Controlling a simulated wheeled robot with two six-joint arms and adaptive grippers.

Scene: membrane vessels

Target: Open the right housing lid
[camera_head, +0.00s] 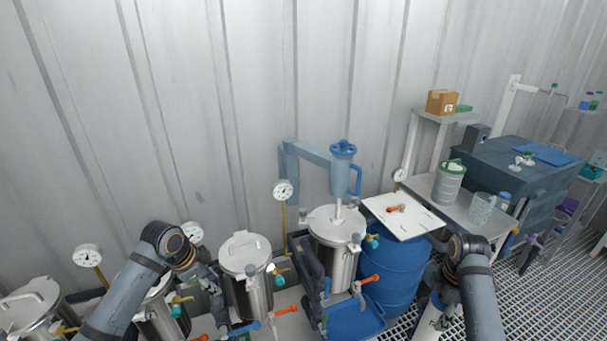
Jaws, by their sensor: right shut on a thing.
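The rightmost steel housing (334,262) stands upright at the middle, with its round metal lid (325,226) sitting on top. Another steel housing (247,290) with a closed, handled lid (243,250) stands to its left. My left gripper (222,312) points down at the bottom, beside that second housing and apart from the rightmost lid. Its fingers are too small and dark to read. My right gripper (440,297) is at the lower right, right of the blue drum, shut on a white cylinder (441,323) with dark lettering. The cylinder's lower end is cut off by the frame.
A blue drum (402,275) carries a white board (405,223) with an orange-handled valve. Gauges, orange valve handles and more vessels crowd the left. A bench (428,187) stands behind.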

